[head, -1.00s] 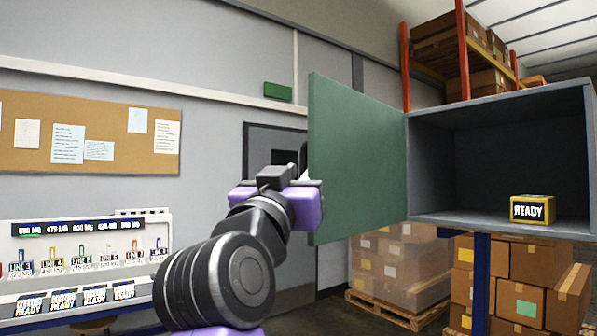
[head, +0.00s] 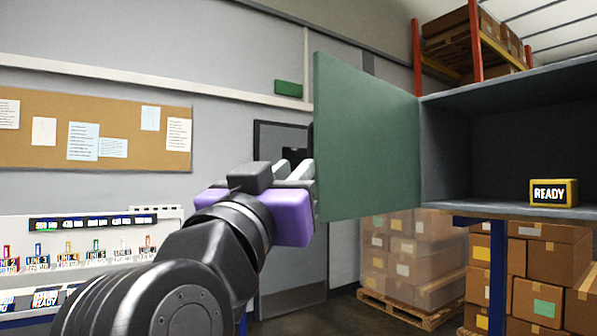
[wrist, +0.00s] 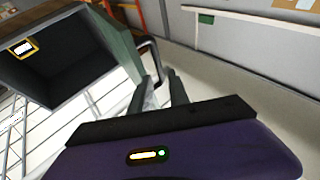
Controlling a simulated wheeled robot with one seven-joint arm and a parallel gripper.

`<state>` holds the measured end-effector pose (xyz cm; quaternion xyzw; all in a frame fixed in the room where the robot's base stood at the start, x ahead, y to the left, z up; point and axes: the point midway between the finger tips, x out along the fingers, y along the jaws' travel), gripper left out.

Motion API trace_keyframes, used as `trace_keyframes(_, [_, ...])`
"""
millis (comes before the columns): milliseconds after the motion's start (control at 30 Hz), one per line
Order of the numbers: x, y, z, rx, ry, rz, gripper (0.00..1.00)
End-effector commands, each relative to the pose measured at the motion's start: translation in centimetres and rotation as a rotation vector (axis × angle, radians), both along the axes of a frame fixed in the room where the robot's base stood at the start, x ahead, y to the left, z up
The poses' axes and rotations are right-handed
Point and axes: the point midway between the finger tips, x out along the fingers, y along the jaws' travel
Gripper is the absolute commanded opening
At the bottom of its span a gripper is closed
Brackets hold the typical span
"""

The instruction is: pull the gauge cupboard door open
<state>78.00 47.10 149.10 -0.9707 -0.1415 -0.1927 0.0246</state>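The gauge cupboard (head: 500,206) is at the right in the head view, and its green door (head: 368,140) stands wide open, swung out to the left. The door also shows edge-on in the wrist view (wrist: 124,52). Its dark bar handle (wrist: 153,56) shows in the wrist view; in the head view the door's edge mostly hides it. My gripper (head: 297,165) is at the door's free edge. In the wrist view its two fingers (wrist: 163,82) stand apart, with the lower end of the handle near or between their tips. I see no clear grip on it.
A yellow-edged READY block (head: 553,193) sits inside the cupboard. Stacked cartons (head: 405,255) on a pallet and more boxes (head: 535,270) stand below. A bench with a row of labelled displays (head: 95,222) is at the left.

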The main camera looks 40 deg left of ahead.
Motion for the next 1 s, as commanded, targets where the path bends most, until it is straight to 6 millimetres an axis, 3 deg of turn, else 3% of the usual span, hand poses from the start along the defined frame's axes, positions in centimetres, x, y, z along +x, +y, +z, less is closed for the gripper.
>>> trace_keyframes(267, [-0.4, 0.2, -0.2, -0.001, 0.0, 0.002, 0.22])
trace_keyframes(1000, [-4.3, 1.8, -2.0, 0.001, -0.001, 0.0, 0.22])
